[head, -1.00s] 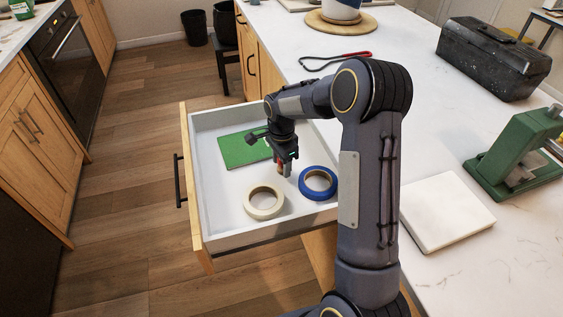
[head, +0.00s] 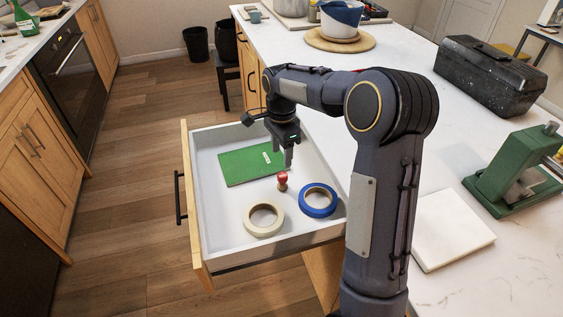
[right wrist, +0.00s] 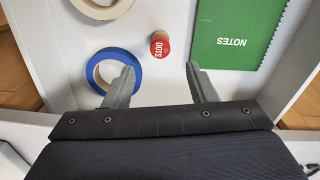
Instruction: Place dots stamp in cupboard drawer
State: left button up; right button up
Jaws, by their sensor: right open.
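The dots stamp (head: 282,181), with a red top and wooden body, stands in the open cupboard drawer (head: 222,217). In the right wrist view the stamp (right wrist: 159,46) shows its red top marked DOTS. My right gripper (head: 288,164) is above the drawer, just above and behind the stamp. Its two fingers are spread and empty in the right wrist view (right wrist: 160,78), and the stamp lies beyond the fingertips, apart from them. My left gripper is not in view.
The drawer also holds a green notebook (head: 246,165), a cream tape roll (head: 248,220) and a blue tape roll (head: 318,211). A white slab (head: 448,232), a green tool (head: 510,185) and a black toolbox (head: 490,75) are on the countertop.

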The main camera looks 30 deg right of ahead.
jog(key=s+a+r+n+t+y, duration=0.1)
jog(key=s+a+r+n+t, duration=0.2)
jog(key=s, duration=0.5)
jog(key=s+a+r+n+y, duration=0.2)
jog(key=s+r+n, duration=0.35)
jog(key=s, duration=0.25)
jog(key=s+a+f+n+t, duration=0.1)
jog(key=s+a+f+n, duration=0.1)
jog(key=s, duration=0.4)
jog(key=s+a+f+n+t, duration=0.1)
jog(key=s+a+f+n, duration=0.1)
jog(key=s+a+n, duration=0.3)
jog(key=shift+s+f+n+t+y, duration=0.3)
jog(key=shift+s+n+y, duration=0.15)
jog(key=shift+n, duration=0.2)
